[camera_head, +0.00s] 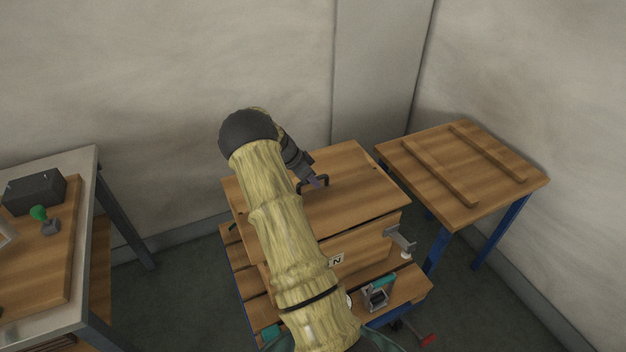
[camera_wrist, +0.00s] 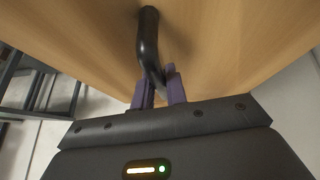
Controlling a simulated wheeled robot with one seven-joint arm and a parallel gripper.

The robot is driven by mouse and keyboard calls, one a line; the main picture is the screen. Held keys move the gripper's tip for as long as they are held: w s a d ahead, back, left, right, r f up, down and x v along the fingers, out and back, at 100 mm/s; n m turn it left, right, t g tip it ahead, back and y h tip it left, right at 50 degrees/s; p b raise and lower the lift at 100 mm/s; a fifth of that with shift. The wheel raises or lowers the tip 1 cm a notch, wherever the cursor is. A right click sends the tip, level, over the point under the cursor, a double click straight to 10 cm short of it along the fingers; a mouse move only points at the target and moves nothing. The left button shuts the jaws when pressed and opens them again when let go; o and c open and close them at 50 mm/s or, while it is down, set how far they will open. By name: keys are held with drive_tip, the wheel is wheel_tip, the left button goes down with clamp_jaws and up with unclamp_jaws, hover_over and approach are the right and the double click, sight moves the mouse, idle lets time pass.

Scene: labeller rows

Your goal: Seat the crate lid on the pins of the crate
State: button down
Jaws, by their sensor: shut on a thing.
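The crate lid (camera_head: 352,165) is a flat wooden board with a black bar handle (camera_head: 325,182) on top. My gripper (camera_head: 316,182) is shut on this handle. In the wrist view the purple fingers (camera_wrist: 160,88) close around the lower part of the dark handle (camera_wrist: 150,40), with the lid's wood (camera_wrist: 220,40) filling the background. The wooden crate (camera_head: 365,248) is below the lid, with an "N" label on its front. The lid covers the crate's top, so the pins are hidden. I cannot tell whether the lid touches the crate or hovers just above it.
The crate stands on a blue-framed wooden bench (camera_head: 408,287) with a grey and teal device (camera_head: 377,293) at its front. A wooden table (camera_head: 480,190) with two battens is at the right. A bench (camera_head: 75,240) with a black box (camera_head: 35,192) is at the left. Walls stand close behind.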

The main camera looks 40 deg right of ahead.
drive_tip(key=shift+s+d+f, duration=0.1)
drive_tip(key=shift+f+b, duration=0.55)
drive_tip(key=shift+f, duration=0.1)
drive_tip(key=shift+f, duration=0.35)
drive_tip(key=c, duration=1.3)
unclamp_jaws()
drive_tip(key=v, duration=1.7)
drive_tip(key=shift+r+b, duration=0.3)
drive_tip(key=shift+b, duration=0.1)
drive_tip(key=shift+s, duration=0.1)
